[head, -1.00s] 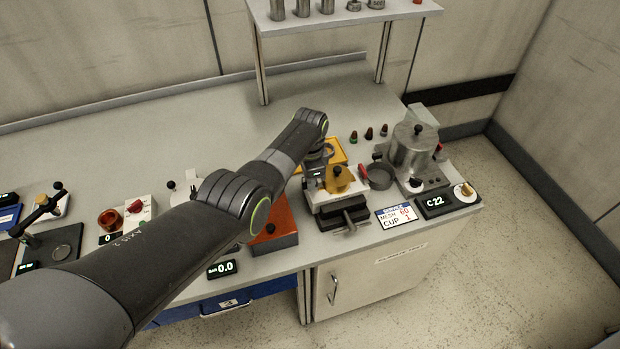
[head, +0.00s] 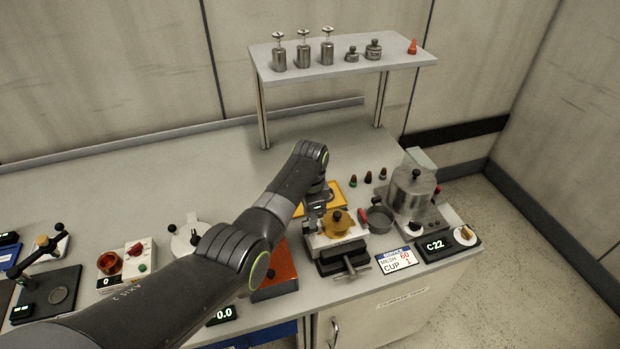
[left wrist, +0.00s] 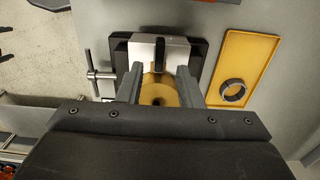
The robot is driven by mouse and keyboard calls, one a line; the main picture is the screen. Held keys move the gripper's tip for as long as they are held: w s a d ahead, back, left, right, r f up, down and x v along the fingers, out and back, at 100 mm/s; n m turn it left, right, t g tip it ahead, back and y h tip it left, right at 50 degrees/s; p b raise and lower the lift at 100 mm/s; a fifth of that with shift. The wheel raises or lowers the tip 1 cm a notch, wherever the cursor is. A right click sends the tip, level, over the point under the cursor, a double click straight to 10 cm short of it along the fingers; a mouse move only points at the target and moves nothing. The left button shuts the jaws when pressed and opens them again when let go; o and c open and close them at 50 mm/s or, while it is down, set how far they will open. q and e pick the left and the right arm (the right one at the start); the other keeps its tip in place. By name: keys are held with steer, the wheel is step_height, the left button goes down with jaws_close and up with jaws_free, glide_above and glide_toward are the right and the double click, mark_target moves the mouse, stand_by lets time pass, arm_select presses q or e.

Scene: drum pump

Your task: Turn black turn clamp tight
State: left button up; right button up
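A small vise-like fixture (head: 343,257) with a dark base, pale block and metal T-handle stands near the bench's front edge. A brass-coloured part (head: 339,226) with a black top sits on it. In the left wrist view, a narrow black bar (left wrist: 160,52), perhaps the turn clamp, lies over the pale block, above the brass part (left wrist: 160,92). My left gripper (left wrist: 160,78) has its fingers apart, one each side of the brass part and bar. Gaps show beside the bar; contact with the brass is unclear. My right gripper is out of view.
A yellow tray (left wrist: 222,78) with a dark ring (left wrist: 234,90) lies right of the fixture in the wrist view. A metal pot (head: 412,192), shallow cup (head: 379,219) and red-handled item (head: 363,216) stand close right. A shelf (head: 340,62) rises behind.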

arm_select(q)
step_height(320, 180, up, 13)
steer(key=b, duration=0.2)
steer(key=shift+b, duration=0.3)
